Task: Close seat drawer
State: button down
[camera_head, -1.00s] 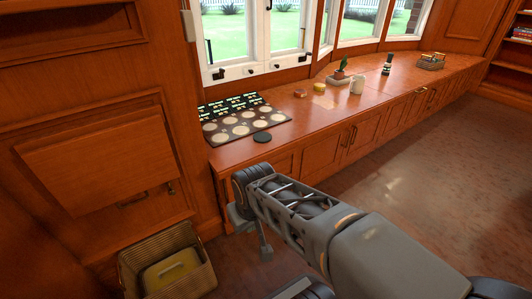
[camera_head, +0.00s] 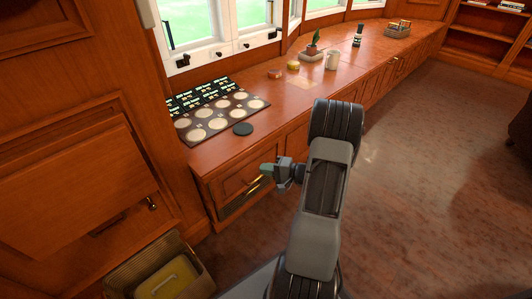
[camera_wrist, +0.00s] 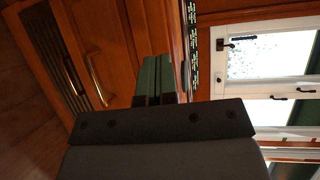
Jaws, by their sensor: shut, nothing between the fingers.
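The window seat (camera_head: 300,100) runs along the wall under the windows in the head view. At its near end is a wooden drawer front (camera_head: 226,186) with a brass handle (camera_head: 253,186) and a dark grille (camera_head: 243,203) below. In the wrist view the wooden front (camera_wrist: 108,38) has a brass handle (camera_wrist: 96,82), a second bar beside it, and the grille (camera_wrist: 45,40). How far the drawer stands out is unclear. My gripper (camera_head: 266,170) is shut and empty, its green tips (camera_wrist: 155,75) in front of the seat near the handle. I cannot tell whether they touch.
A coin display board (camera_head: 218,112) and a dark round disc (camera_head: 243,129) lie on the seat's near end. A planter (camera_head: 312,50), mug (camera_head: 332,60) and basket (camera_head: 398,29) stand farther along. A woven basket (camera_head: 125,270) sits on the floor at left.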

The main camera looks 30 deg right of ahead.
jog(key=s+d+f+m+t+h, duration=0.2)
jog(key=d+f+m+t+h, duration=0.3)
jog(key=d, duration=0.5)
jog(key=h+b, duration=0.2)
jog(key=b, duration=0.2)
send_near(263, 150)
jog(key=w, duration=0.3)
jog(key=w+a, duration=0.1)
jog(key=w, duration=0.3)
jog(key=shift+w+a+r, duration=0.15)
jog(key=shift+a+r, duration=0.05)
